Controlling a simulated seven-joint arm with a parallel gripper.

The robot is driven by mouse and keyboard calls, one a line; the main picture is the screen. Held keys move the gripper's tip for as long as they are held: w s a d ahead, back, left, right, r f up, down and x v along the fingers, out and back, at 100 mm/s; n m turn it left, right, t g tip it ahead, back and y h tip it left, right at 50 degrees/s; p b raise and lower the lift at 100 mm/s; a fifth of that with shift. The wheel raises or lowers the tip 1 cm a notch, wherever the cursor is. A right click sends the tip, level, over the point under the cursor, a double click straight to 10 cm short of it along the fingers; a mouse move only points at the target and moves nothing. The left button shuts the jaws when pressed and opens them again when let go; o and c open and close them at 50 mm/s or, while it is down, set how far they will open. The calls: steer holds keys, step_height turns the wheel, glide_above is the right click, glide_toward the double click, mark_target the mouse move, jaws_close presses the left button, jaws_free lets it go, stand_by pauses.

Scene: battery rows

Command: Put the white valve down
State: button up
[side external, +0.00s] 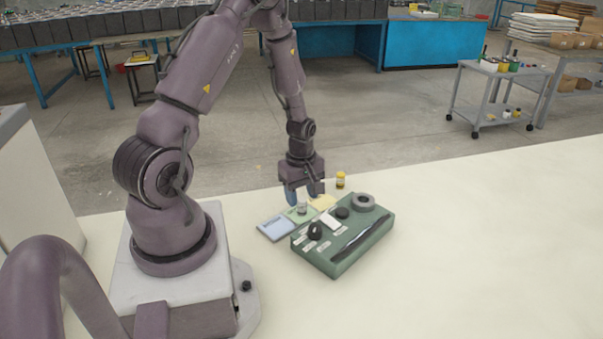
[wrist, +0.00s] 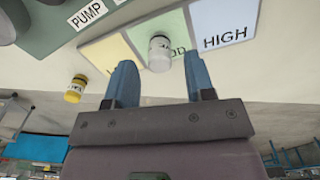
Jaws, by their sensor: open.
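The white valve (wrist: 160,52) is a small pale cylinder standing on the green card (wrist: 173,24), which shows the letters "OD". In the side external view the white valve (side external: 302,208) is small, just under my gripper (side external: 301,194). In the wrist view my gripper (wrist: 159,66) is open, with one blue finger on each side of the valve and a visible gap on both sides. Part of the card's lettering is hidden behind the valve.
A blue card (wrist: 224,22) marked "HIGH" and a yellow card (wrist: 112,55) flank the green one. A yellow-topped bottle (side external: 340,180) stands behind the cards. The table is clear to the right.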

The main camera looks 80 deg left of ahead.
mark_target(301, 199)
step_height(301, 199, up, 10)
steer(key=r, duration=0.1)
steer(key=w+d+r+m+t, duration=0.1)
steer(key=d+r+m+t, duration=0.1)
steer(key=d+r+m, duration=0.8)
steer(key=s+d+r+m+t, duration=0.3)
steer(key=s+d+r+m, duration=0.4)
steer(key=d+r+m, duration=0.2)
steer(key=shift+s+d+r+m, duration=0.15)
steer(key=shift+d+m, duration=0.85)
